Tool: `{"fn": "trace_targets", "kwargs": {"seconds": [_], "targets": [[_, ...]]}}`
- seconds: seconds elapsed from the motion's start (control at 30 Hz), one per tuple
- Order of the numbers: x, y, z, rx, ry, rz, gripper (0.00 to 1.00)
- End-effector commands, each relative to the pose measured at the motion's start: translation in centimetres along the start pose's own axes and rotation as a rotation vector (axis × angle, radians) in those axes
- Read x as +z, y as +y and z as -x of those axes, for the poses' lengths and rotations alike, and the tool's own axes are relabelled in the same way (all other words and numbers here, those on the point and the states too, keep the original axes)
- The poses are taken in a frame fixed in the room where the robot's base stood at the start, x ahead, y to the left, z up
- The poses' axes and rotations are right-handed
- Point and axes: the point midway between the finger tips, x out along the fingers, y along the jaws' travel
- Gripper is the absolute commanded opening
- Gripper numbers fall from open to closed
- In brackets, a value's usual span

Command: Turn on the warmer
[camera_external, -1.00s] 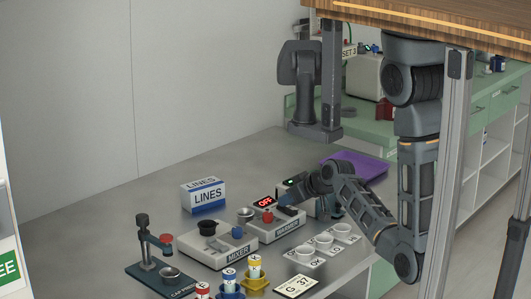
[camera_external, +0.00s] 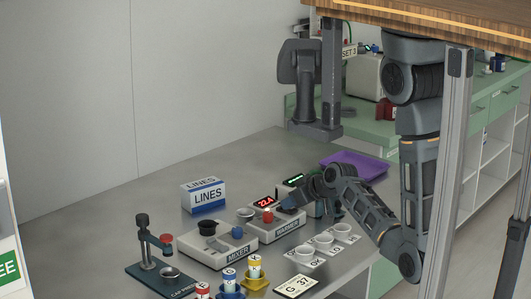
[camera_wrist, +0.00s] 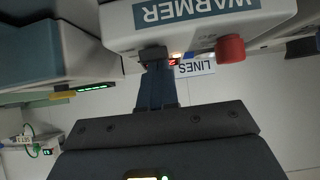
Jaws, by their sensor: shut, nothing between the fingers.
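The warmer (camera_external: 287,228) is a light grey box labelled WARMER on the table. Its display (camera_external: 265,202) glows red with digits, which look like 22.4 but are small. A red knob (camera_external: 267,216) sits on its top, and shows also in the wrist view (camera_wrist: 230,48). My gripper (camera_external: 290,207) is shut and empty, at the warmer's right top, to the right of the red knob. In the wrist view the warmer's body (camera_wrist: 120,30) is close, and my gripper's dark fingertips (camera_wrist: 154,55) meet or nearly meet it. The fingertips hide what lies under them.
The mixer (camera_external: 212,254) stands left of the warmer. The LINES box (camera_external: 204,195) is behind it. White cups on a tray (camera_external: 318,254) stand in front right. A device with a green display (camera_external: 293,180) stands behind my gripper. A purple tray (camera_external: 360,166) lies at the back.

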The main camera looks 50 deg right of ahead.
Motion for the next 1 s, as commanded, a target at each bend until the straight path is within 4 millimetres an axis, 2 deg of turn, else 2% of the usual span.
{"fn": "trace_targets", "kwargs": {"seconds": [0.47, 0.77, 0.8, 1.0], "targets": [[0.0, 0.0, 0.4, 0.001, 0.000, 0.000, 0.00], [-2.9, 0.0, 1.9, 0.001, 0.005, 0.003, 0.00], [-3.7, 0.0, 2.4, 0.002, 0.006, 0.004, 0.00], [-4.5, 0.0, 6.8, 0.002, 0.002, 0.002, 0.00]]}}
